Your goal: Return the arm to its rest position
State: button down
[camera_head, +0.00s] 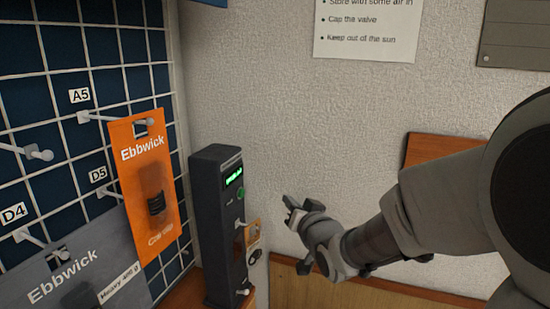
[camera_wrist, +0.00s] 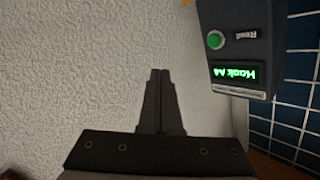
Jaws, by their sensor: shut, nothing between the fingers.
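My gripper (camera_head: 291,212) is at the end of my arm, which reaches in from the right in the head view. In the wrist view my gripper (camera_wrist: 159,75) has its two dark fingers together, with nothing between them. It is in front of the textured wall and beside a dark upright device (camera_head: 208,225). The device also shows in the wrist view (camera_wrist: 238,50), upside down, with a green button and a lit green display that seems to read "Hook A4". The gripper appears apart from the device.
A blue pegboard (camera_head: 85,50) with white hooks stands at the left. An orange "Ebbwick" package (camera_head: 137,200) and a grey one (camera_head: 75,262) hang there. A small tagged item (camera_head: 253,235) hangs on the device's side. A paper notice (camera_head: 366,22) is on the wall. Open space lies before the wall.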

jog(key=s+d+r+g+h+p, duration=0.2)
jog(key=s+d+g+h, duration=0.1)
jog(key=s+d, duration=0.3)
jog(key=s+d+r+g+h+p, duration=0.2)
jog(key=s+d+r, duration=0.1)
jog(key=s, duration=0.5)
jog(key=s+d+g+p, duration=0.1)
jog(key=s+g, duration=0.1)
jog(key=s, duration=0.6)
jog(key=s+d+n+g+p, duration=0.1)
jog(key=s+g, duration=0.2)
jog(key=s, duration=0.5)
jog(key=shift+d, duration=0.35)
jog(key=shift+w+r, duration=0.1)
jog(key=shift+w, duration=0.05)
